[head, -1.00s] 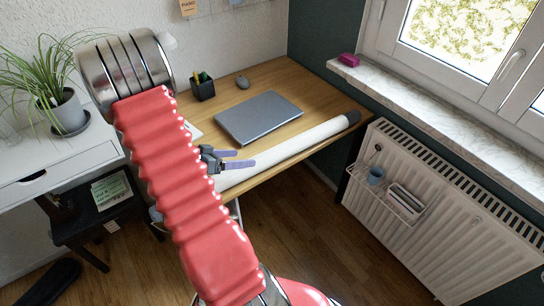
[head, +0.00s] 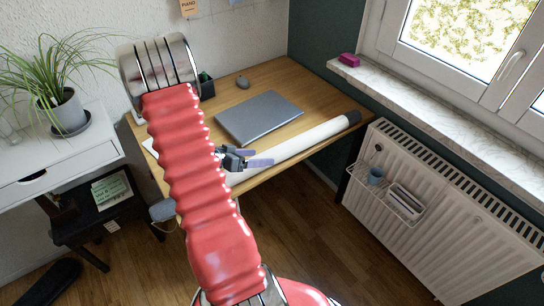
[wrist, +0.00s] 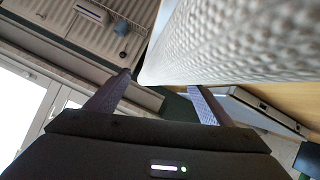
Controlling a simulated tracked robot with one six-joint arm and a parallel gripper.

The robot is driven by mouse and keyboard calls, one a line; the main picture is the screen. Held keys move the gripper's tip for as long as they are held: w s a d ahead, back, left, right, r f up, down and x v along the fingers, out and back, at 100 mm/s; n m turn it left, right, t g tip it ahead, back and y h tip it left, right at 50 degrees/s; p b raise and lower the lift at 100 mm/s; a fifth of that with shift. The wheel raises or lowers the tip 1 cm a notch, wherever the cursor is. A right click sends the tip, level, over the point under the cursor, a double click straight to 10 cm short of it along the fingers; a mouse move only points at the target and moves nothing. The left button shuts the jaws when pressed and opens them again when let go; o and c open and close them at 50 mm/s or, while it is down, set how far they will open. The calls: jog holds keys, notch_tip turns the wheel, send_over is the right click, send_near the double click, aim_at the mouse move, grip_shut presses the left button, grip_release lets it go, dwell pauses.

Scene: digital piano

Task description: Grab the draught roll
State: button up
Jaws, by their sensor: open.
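The draught roll (head: 310,137) is a long whitish roll with a dark end. It lies slantwise along the front edge of the desk, and my arm and gripper hide its near left part. My gripper (head: 264,157) is open, with its purple fingers at the left part of the roll. In the wrist view the roll's textured surface (wrist: 235,45) fills the upper right, very close. The two fingers of my gripper (wrist: 159,84) point towards it. I cannot tell whether the roll lies between them.
A closed grey laptop (head: 259,117) lies on the wooden desk (head: 290,75) behind the roll, with a mouse (head: 243,82) further back. A radiator (head: 450,215) with a hanging rack (head: 398,200) stands at the right. A potted plant (head: 65,110) stands on the white cabinet at the left.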

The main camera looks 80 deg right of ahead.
aim_at(273, 150)
jog(key=x, duration=0.5)
jog(key=shift+c, duration=0.3)
jog(key=c, duration=1.4)
jog(key=shift+r, duration=0.25)
jog(key=shift+c, duration=0.2)
jog(key=shift+r, duration=1.35)
jog(key=shift+w+a+r, duration=0.1)
jog(key=shift+w+r, duration=0.1)
jog(key=shift+r, duration=0.1)
jog(key=w+a, duration=1.2)
jog(key=shift+w+a+f, duration=0.1)
jog(key=shift+w+a, duration=0.1)
jog(key=shift+a, duration=0.1)
